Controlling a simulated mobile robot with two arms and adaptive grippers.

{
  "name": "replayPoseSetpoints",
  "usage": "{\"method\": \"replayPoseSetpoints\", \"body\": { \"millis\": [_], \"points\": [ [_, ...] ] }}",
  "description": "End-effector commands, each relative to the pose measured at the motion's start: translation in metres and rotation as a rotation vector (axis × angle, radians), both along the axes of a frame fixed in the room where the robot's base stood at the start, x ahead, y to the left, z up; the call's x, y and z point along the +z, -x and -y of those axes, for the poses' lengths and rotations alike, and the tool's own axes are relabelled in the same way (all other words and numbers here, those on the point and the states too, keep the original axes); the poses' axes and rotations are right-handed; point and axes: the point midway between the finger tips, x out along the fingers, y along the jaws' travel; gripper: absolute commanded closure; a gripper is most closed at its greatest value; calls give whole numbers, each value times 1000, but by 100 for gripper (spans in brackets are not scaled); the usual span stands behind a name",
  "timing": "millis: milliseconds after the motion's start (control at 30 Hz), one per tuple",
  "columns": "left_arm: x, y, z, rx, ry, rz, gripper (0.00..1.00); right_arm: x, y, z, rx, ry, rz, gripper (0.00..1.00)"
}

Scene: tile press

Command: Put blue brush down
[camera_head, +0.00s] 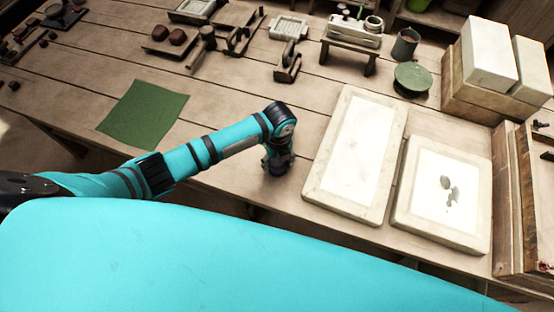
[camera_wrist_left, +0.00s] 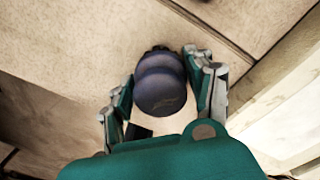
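The blue brush (camera_wrist_left: 160,92) shows in the left wrist view as a dark blue-purple rounded shape seen end-on. My left gripper (camera_wrist_left: 163,70) has a finger on each side of it and looks closed around it. In the head view my left gripper (camera_head: 277,160) points down over the front part of the workbench, left of the larger white-framed slab. There the brush is mostly hidden by the gripper and wrist. I cannot tell whether the brush touches the bench top. My right gripper is not in view.
The wooden bench (camera_head: 240,105) is clear around the gripper to the left and behind. A green mat (camera_head: 145,113) lies left. Two pale framed slabs (camera_head: 355,155) (camera_head: 443,195) lie to the right. Small tools, a dark cup (camera_head: 405,45) and stacked blocks (camera_head: 490,52) stand farther back.

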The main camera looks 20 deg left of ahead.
Motion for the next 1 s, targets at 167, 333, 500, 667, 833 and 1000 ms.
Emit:
{"method": "replayPoseSetpoints", "body": {
  "millis": [167,333,500,667,833,1000],
  "points": [
    [0,0,0,0,0,0,24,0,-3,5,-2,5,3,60],
    [1,0,0,0,0,0,24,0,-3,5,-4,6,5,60],
    [9,-1,0,0,0,1,24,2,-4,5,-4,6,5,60],
    [37,-2,0,-1,2,4,24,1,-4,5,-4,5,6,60],
    [74,-3,1,-1,2,6,24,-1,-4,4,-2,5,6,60],
    [104,-3,2,0,1,4,24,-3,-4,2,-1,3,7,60]
  ]
}}
